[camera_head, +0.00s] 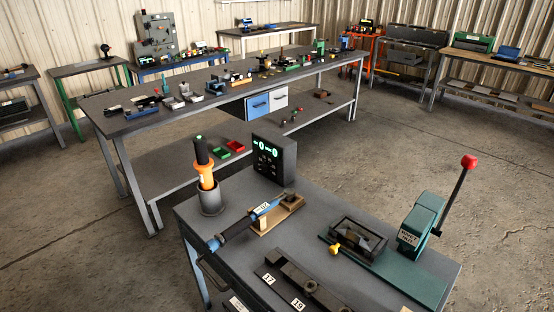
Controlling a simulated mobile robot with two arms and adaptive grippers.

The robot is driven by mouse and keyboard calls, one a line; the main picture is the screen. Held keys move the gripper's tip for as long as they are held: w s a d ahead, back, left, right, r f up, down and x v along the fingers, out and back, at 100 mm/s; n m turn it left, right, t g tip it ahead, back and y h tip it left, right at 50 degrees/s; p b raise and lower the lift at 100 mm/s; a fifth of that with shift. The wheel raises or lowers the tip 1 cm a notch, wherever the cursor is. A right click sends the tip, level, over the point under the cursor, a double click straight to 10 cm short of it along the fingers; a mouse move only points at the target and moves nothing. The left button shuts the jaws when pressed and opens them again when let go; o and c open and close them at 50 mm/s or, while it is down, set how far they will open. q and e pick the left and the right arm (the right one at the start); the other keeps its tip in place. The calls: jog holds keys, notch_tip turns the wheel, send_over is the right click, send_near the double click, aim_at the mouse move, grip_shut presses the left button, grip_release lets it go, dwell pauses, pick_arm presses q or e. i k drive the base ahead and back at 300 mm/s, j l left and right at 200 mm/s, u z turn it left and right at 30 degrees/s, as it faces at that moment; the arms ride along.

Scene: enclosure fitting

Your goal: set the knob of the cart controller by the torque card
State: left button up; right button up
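The cart controller (274,160) is a black box standing at the back of the grey cart (330,196). Its face has two green digits that look like zeros, with small dark knobs or buttons below; the knob's setting is too small to read. A pale card or label (237,305) shows at the cart's front edge, cut off by the picture's bottom; I cannot tell whether it is the torque card. Neither of my grippers shows in the head view.
An orange driver (205,172) stands in a grey cup (210,200) left of the controller. A blue-and-black tool (250,220) lies on a wooden block. A green lever press (420,225) stands at the right. A long workbench (135,120) with many small items is behind.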

aim_at(264, 167)
jog(key=k, duration=0.4)
jog(key=k+u, duration=0.1)
jog(key=u, duration=0.3)
jog(key=k+u, duration=0.1)
jog(key=u, duration=0.3)
jog(key=j+u, duration=0.1)
jog(key=u, duration=0.3)
jog(key=i+u, duration=0.15)
jog(key=u, duration=0.3)
jog(key=i+u, duration=0.1)
jog(key=u, duration=0.35)
jog(key=i+l+u, duration=0.1)
jog(key=u, duration=0.35)
jog(key=i+l+u, duration=0.1)
jog(key=u, duration=0.35)
jog(key=i+l, duration=0.2)
jog(key=l, duration=0.2)
jog(key=i+l, duration=0.15)
jog(key=l, duration=0.25)
jog(key=i+l, duration=0.2)
jog(key=l, duration=0.2)
jog(key=i+l, duration=0.15)
jog(key=l, duration=0.25)
jog(key=i+l, duration=0.2)
jog(key=l, duration=0.2)
jog(key=i+l, duration=0.15)
jog(key=l, duration=0.25)
jog(key=i+l, duration=0.2)
jog(key=l, duration=0.2)
jog(key=z, duration=3.15)
